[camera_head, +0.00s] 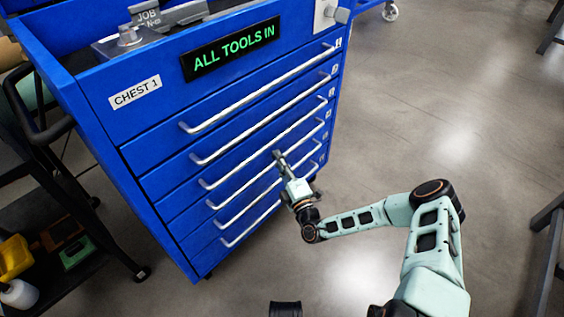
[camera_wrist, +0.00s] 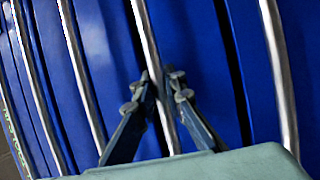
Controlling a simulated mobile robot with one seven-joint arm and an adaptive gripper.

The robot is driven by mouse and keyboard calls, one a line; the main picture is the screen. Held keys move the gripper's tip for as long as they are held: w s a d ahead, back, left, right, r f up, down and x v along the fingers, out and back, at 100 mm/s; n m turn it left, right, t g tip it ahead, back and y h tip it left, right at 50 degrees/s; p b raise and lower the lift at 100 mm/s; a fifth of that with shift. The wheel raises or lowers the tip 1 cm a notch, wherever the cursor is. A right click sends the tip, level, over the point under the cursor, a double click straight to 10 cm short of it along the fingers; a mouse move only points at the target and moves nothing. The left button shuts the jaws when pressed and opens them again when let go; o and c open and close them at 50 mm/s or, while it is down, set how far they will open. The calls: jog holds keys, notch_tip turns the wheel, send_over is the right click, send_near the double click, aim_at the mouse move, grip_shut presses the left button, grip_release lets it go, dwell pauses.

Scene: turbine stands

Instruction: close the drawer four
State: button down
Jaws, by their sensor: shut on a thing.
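The blue tool chest (camera_head: 130,125), labelled CHEST 1, has a column of drawers with long silver bar handles. Drawer four (camera_head: 192,222) is the fourth down, and its handle (camera_head: 237,186) runs slanting across its front. My gripper (camera_head: 279,157) is at this handle, right of its middle. In the wrist view the two fingers of my gripper (camera_wrist: 157,88) close around the handle bar (camera_wrist: 146,35) from both sides. I cannot tell for sure how far drawer four stands out from its neighbours; the other fronts look about flush.
A lit sign (camera_head: 232,49) on the chest reads ALL TOOLS IN. A dark cart (camera_head: 75,235) with a yellow container (camera_head: 14,256) stands left of the chest. Grey floor (camera_head: 440,110) is clear to the right. Dark stand legs (camera_head: 545,225) show at the right edge.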

jog(key=c, duration=2)
grip_release()
jog(key=shift+w+a, duration=0.1)
jog(key=shift+a, duration=0.1)
jog(key=shift+o, duration=0.2)
jog(key=shift+s+d+f, duration=0.1)
jog(key=shift+s+d, duration=0.2)
jog(key=shift+s, duration=0.1)
jog(key=v, duration=1.1)
